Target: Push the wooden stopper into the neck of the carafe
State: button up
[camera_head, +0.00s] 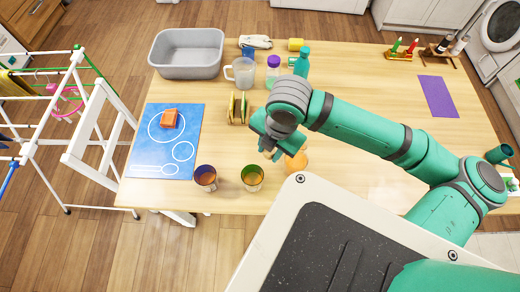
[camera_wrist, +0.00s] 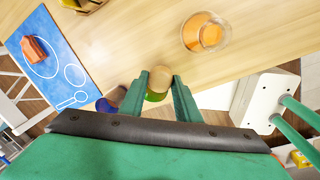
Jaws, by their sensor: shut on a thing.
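My gripper (camera_head: 272,152) is over the near part of the table, with its fingers pointing down. In the wrist view its fingertips (camera_wrist: 160,78) are shut on the wooden stopper (camera_wrist: 159,76), a small tan round piece. The carafe with orange contents (camera_wrist: 203,32) stands on the table, apart from the stopper and to its upper right in the wrist view. In the head view the carafe (camera_head: 297,162) shows just right of my gripper, partly hidden by the arm. No stopper is seen in its neck.
A green-and-amber cup (camera_head: 252,178) and a purple cup (camera_head: 205,178) stand near the front edge. A blue mat (camera_head: 150,160) with an orange block (camera_head: 169,118) lies left. A grey basin (camera_head: 187,70), a pitcher (camera_head: 241,74) and bottles (camera_head: 301,62) stand at the back.

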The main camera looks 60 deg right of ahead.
jog(key=s+d+r, duration=0.6)
jog(key=s+r, duration=0.1)
jog(key=r, duration=0.1)
jog(key=shift+d+r, duration=0.25)
jog(key=shift+d, duration=0.1)
jog(key=shift+f, duration=2.15)
jog(key=shift+w+f, duration=0.1)
jog(key=shift+f, duration=0.95)
jog(key=shift+f, duration=0.2)
jog(key=shift+f, duration=0.1)
dwell(0.4)
